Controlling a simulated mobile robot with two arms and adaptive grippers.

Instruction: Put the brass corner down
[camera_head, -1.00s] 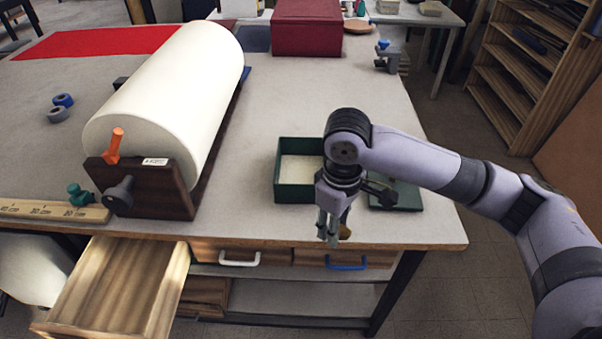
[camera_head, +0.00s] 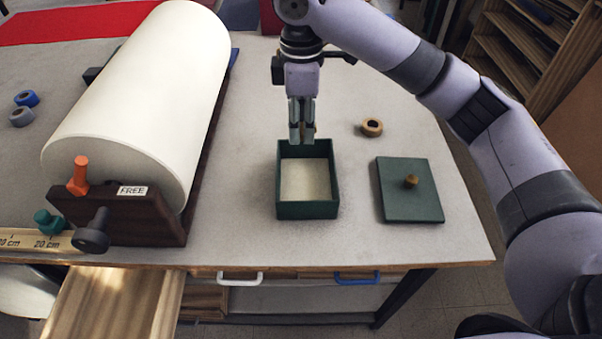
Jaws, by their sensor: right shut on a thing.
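My right gripper (camera_head: 302,138) points down at the far wall of the open green box (camera_head: 307,210). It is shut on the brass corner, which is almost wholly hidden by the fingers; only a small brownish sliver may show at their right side. I cannot tell whether the fingertips are over the box or just behind it. The box has a pale bottom and looks empty. Its green lid (camera_head: 405,205), with a small brass-coloured knob, lies on the table to the right. My left gripper is not in view.
A tan tape roll (camera_head: 371,127) lies behind the lid. A big white roll (camera_head: 140,100) in a dark wooden stand (camera_head: 150,215) fills the left, with blue and grey tape rolls beyond. The table right of the box is mostly clear.

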